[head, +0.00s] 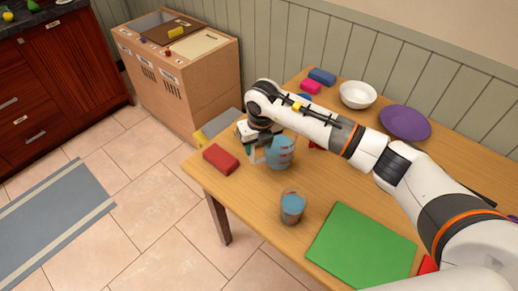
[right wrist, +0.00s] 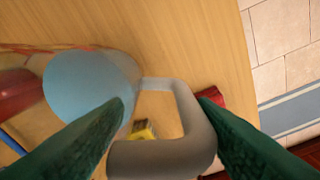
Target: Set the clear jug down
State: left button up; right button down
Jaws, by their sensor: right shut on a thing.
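The clear jug (head: 280,153) holds blue liquid and is at the left part of the wooden table, apparently upright. In the right wrist view the jug (right wrist: 92,85) is on the left, with its grey handle (right wrist: 190,125) between the green fingers. My right gripper (head: 257,149) is shut on that handle; its fingers also show in the right wrist view (right wrist: 160,102). Whether the jug's base touches the table is hard to tell. My left gripper is not in view.
A red block (head: 221,159) lies just left of the jug. A glass with blue liquid (head: 292,208) stands in front, near a green board (head: 360,246). A white bowl (head: 357,95) and purple plate (head: 405,122) are behind my right arm. Bare table (head: 255,188) lies between block and glass.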

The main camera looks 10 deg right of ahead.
notch_tip(320, 180, down, 2)
jog(key=shift+f, duration=0.4)
jog(key=c, duration=0.6)
grip_release()
jog(key=shift+r, duration=0.1)
notch_tip(320, 180, up, 12)
jog(key=s+b, duration=0.1)
jog(key=b, duration=0.1)
jog(key=shift+s+d, duration=0.15)
jog(key=shift+s, duration=0.25)
